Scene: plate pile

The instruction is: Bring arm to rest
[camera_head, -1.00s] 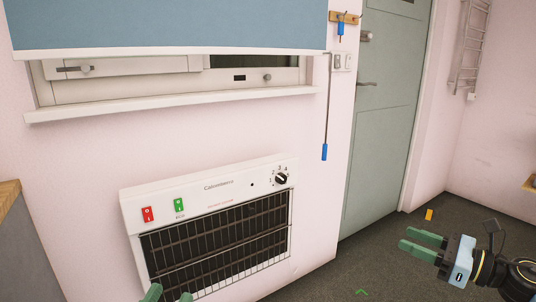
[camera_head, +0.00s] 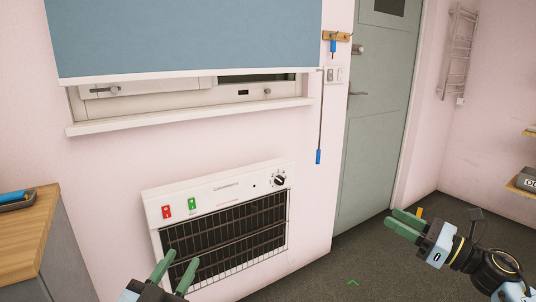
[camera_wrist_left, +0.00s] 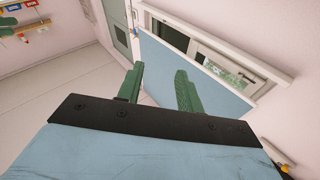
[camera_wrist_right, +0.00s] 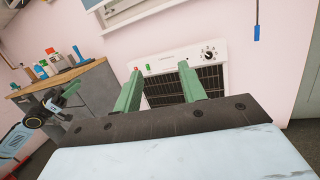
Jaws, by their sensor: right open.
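My left gripper (camera_head: 174,270) is at the bottom of the head view, in front of the wall heater. Its two green fingers are apart and nothing is between them, as the left wrist view (camera_wrist_left: 159,90) also shows. My right gripper (camera_head: 397,226) is at the right of the head view, over the dark floor. Its green fingers are apart and empty in the right wrist view (camera_wrist_right: 158,90). Both grippers appear clear of any surface.
A white heater (camera_head: 215,192) is on the pink wall below a window with a blue blind (camera_head: 190,38). A wooden-topped cabinet (camera_head: 38,225) stands at the left, with a tray (camera_head: 16,200) on it. A grey-green door (camera_head: 378,130) is at right. Dark floor (camera_head: 335,275) is mostly free.

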